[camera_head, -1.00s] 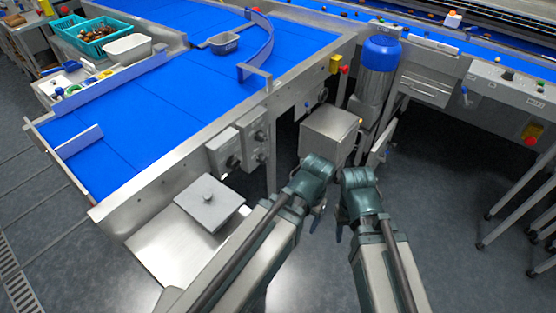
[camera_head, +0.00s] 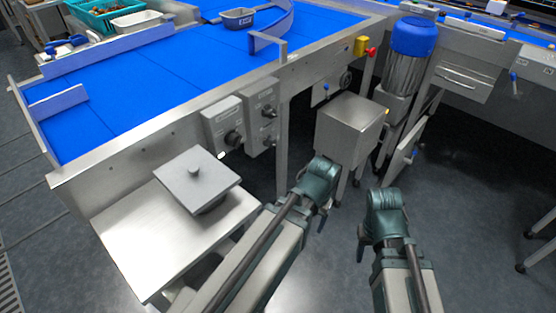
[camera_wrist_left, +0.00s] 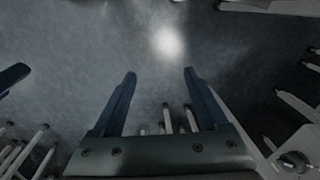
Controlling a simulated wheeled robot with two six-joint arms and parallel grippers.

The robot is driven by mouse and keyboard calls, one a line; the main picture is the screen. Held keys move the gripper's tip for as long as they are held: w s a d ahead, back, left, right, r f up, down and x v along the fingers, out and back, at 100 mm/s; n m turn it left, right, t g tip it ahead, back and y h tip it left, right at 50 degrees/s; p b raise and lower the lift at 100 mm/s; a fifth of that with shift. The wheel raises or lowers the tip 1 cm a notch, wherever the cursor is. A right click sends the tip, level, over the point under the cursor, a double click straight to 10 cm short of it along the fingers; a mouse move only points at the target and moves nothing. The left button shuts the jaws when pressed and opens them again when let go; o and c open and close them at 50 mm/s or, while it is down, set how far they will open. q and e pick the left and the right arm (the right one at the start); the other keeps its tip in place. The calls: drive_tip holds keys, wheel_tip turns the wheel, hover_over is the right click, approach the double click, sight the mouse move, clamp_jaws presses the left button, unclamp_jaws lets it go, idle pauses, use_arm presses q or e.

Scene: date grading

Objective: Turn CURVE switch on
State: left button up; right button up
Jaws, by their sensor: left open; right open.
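Two grey switch boxes are fixed to the conveyor's side in the head view. The left box (camera_head: 223,122) has a dark rotary knob (camera_head: 233,138); the right box (camera_head: 262,112) has dark knobs one above the other. Their lettering is too small to read, so I cannot tell which is CURVE. My left gripper (camera_head: 323,218) is right of and below the boxes, apart from them. Its two fingers are open and empty in the left wrist view (camera_wrist_left: 160,72). My right gripper (camera_head: 361,242) is farther right, largely hidden by its own wrist, and touches no switch.
A steel shelf (camera_head: 130,228) with a square lidded item (camera_head: 197,178) juts out below the boxes. A steel cabinet (camera_head: 350,130) and a blue-topped motor (camera_head: 414,38) stand right of them. A yellow box with a red button (camera_head: 371,52) sits on the frame. Floor is clear at lower right.

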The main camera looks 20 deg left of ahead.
use_arm(q)
drive_tip(key=w+a+f+n+y+b, duration=0.1)
drive_tip(key=w+a+f+b, duration=0.1)
drive_tip(key=f+b, duration=0.35)
drive_tip(key=w+a+f+n+y+b, duration=0.1)
drive_tip(key=a+f+b, duration=0.2)
drive_tip(key=f+b, duration=0.3)
drive_tip(key=n+t+y+b, duration=0.55)
drive_tip(key=n+y, duration=0.55)
drive_tip(key=y, duration=0.3)
approach(275, 145)
drive_tip(key=x, duration=1)
drive_tip(key=shift+w+a, duration=0.15)
drive_tip(key=shift+w, duration=0.05)
clamp_jaws()
